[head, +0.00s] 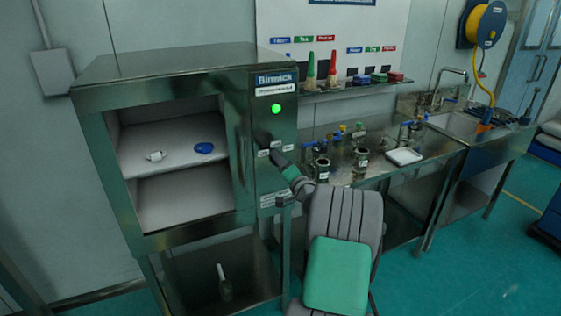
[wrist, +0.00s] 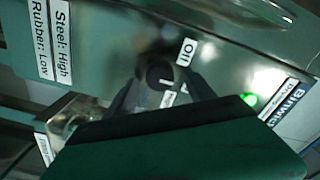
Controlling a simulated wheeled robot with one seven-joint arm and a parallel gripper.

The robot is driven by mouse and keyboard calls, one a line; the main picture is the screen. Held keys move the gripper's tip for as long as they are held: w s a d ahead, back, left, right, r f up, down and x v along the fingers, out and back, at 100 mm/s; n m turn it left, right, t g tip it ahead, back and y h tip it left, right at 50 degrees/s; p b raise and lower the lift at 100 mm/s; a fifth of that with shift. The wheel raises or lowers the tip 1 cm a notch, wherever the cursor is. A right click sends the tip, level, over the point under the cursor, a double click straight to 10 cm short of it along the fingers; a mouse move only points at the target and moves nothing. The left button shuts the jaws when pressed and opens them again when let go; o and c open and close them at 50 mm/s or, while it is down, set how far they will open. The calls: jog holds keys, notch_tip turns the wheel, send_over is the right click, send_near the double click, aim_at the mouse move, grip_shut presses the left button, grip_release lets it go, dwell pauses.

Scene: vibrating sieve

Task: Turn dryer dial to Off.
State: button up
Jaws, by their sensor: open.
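The dryer (head: 170,70) is a steel cabinet on legs with an open front, at left in the head view. Its control panel (head: 275,180) faces me and carries a lit green lamp (head: 277,108). The dark round dial (wrist: 158,74) shows in the wrist view, with a short white mark near its lower right. The "Off" label (wrist: 187,52) is just up and right of it. My gripper (wrist: 162,88) is open, with one finger on each side of the dial; I cannot tell whether they touch it. In the head view my gripper (head: 268,142) hides the dial.
A "Steel: High, Rubber: Low" label (wrist: 55,40) is on the panel. A steel bench (head: 385,175) with several containers and a white tray (head: 404,156) stands right of the dryer.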

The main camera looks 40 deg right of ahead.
jog(key=shift+w+d, duration=0.1)
jog(key=shift+w, duration=0.15)
jog(key=shift+c, duration=0.3)
jog(key=c, duration=1.3)
